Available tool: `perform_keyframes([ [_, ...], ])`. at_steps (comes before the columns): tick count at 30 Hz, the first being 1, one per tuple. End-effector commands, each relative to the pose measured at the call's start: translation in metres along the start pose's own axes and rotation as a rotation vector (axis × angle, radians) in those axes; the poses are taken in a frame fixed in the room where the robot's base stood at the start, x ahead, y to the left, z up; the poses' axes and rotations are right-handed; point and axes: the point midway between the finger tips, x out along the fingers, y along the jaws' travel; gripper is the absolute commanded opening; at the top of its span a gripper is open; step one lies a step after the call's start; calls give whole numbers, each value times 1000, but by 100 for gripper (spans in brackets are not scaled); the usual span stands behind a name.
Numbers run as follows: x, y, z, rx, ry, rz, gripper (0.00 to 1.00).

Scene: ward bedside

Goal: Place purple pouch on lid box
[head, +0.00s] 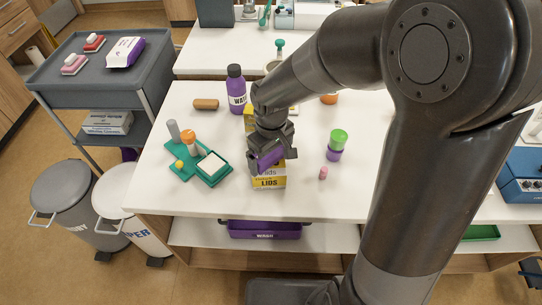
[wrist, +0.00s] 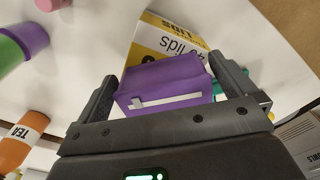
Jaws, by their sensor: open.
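The purple pouch (wrist: 165,82), with a pale strip on its near side, lies between my gripper's fingers in the wrist view. In the head view the purple pouch (head: 268,158) shows at the upper part of the lid box, partly hidden by my gripper (head: 272,154). The lid box (head: 269,182) is yellow and white and stands upright near the table's front edge. The box (wrist: 160,42) also shows just beyond the pouch in the wrist view. My gripper (wrist: 167,75) is open around the pouch. The contact between pouch and box top is hidden.
A green tray (head: 214,178) with a white block stands left of the box. A purple bottle (head: 236,92) and brown roll (head: 206,104) are behind. A green-lidded purple jar (head: 336,145) and pink peg (head: 323,173) stand right. The white table's (head: 160,190) left front corner is bare.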

Motion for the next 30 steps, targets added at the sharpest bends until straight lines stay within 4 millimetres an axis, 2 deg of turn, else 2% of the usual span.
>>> perform_keyframes([
  [9, -64, 0, -1, 0, 6, 4, 100],
  [15, -99, 0, 0, 0, 4, 2, 100],
  [19, -112, 0, 0, 0, 2, 2, 100],
  [26, -117, 0, 2, 3, 3, 3, 100],
  [30, -127, 7, 16, 58, 28, 34, 100],
])
